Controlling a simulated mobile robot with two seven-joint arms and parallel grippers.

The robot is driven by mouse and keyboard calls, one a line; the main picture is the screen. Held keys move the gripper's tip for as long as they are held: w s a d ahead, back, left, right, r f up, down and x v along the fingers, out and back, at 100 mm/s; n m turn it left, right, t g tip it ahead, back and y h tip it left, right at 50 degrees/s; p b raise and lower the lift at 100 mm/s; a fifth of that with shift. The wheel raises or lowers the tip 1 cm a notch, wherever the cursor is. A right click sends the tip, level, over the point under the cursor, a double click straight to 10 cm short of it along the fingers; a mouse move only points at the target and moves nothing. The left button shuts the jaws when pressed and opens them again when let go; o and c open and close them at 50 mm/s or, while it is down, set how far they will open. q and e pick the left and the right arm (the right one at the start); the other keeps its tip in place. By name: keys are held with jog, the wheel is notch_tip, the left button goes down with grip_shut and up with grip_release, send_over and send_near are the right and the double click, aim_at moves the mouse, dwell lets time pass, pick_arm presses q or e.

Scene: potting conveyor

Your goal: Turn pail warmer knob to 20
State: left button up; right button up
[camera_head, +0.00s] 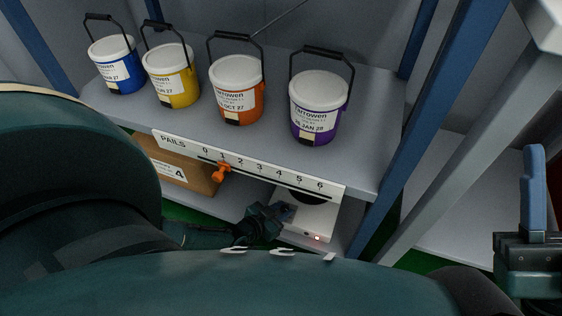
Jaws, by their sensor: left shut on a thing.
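The pail warmer is a white unit (312,222) on the lower shelf, with a dark round plate partly under the shelf edge and a small lit red light at its front. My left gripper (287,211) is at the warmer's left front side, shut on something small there. That spot fits the warmer's knob, but the knob and its marks are hidden behind the fingers, so I cannot read its setting. My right gripper (533,195) shows only in part at the right edge, with one blue finger pointing up, away from the warmer.
Blue (116,66), yellow (171,75), orange (237,90) and purple (318,107) pails stand on the shelf above. A PAILS scale strip (250,165) with an orange slider (220,174) runs along its edge. A cardboard box (180,165) and blue posts (430,115) flank the warmer.

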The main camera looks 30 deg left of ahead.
pick_arm(q)
jog(key=shift+n+y, duration=0.3)
jog(key=o, duration=1)
pick_arm(e)
jog(key=shift+w+f+m+h, duration=0.15)
jog(key=shift+f+m+h, duration=0.6)
jog(key=shift+m+h, duration=0.05)
pick_arm(q)
jog(key=shift+s+r+p, duration=0.3)
jog(key=shift+s+p, duration=0.15)
jog(key=shift+p, duration=0.05)
jog(key=shift+p+v, duration=2.9)
jog(key=shift+v, duration=3.2)
pick_arm(e)
notch_tip(320, 180, down, 6)
jog(key=m+g+h, duration=0.1)
jog(key=m+h, duration=0.4)
jog(key=h, duration=0.1)
jog(key=shift+s+a+f+g, duration=0.2)
jog(key=shift+s+a+g, duration=0.05)
jog(key=shift+s+g, duration=0.2)
jog(key=shift+m, duration=0.3)
